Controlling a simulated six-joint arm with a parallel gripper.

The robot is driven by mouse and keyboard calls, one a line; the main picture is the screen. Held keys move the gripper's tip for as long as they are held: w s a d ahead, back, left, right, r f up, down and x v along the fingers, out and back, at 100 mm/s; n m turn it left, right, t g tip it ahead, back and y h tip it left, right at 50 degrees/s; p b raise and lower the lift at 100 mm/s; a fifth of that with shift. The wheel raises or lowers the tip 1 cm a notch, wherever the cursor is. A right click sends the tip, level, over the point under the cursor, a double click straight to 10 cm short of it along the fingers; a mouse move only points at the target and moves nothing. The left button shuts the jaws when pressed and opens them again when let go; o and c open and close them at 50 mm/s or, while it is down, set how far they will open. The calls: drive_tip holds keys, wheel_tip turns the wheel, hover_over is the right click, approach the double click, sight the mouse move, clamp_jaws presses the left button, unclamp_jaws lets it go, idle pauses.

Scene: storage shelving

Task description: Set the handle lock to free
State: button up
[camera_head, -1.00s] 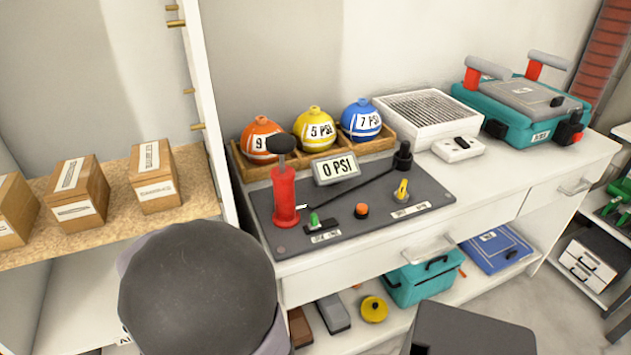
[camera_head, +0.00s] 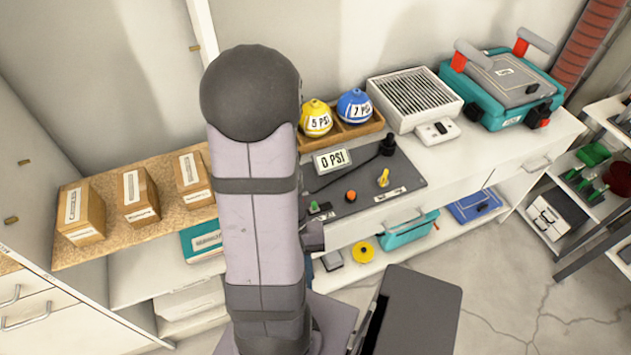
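The dark grey control panel (camera_head: 405,165) lies on the white counter, partly behind my arm. A small green switch (camera_head: 314,207) with a white label below it sits at its front left; the label is too small to read, and I cannot tell whether this is the handle lock. An orange button (camera_head: 350,196) and a yellow lever (camera_head: 383,177) are to its right. The gauge (camera_head: 331,160) reads 0 PSI. The red pump with its black handle is hidden behind my arm.
A yellow ball (camera_head: 316,117) and a blue ball (camera_head: 354,105) sit in a wooden tray (camera_head: 362,131) behind the panel. A white vented box (camera_head: 415,98) and a teal case (camera_head: 503,90) stand further right. Wooden boxes (camera_head: 139,195) stand on the left shelf.

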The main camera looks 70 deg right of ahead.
drive_tip(key=s+d+r+m+p, duration=0.1)
drive_tip(key=s+d+r+p, duration=0.1)
drive_tip(key=s+r+p, duration=0.6)
drive_tip(key=n+t+h+p, duration=0.4)
drive_tip(key=n+t+h, duration=0.1)
drive_tip(key=t+h, duration=0.15)
approach(315, 204)
drive_tip(key=w+f, duration=0.1)
drive_tip(key=shift+m+g+h, duration=0.3)
drive_tip(key=shift+g+h, duration=0.05)
drive_tip(key=shift+g, duration=0.1)
drive_tip(key=shift+b+x, duration=0.7)
drive_tip(key=shift+x, duration=3.1)
drive_tip(key=shift+a, duration=0.15)
clamp_jaws()
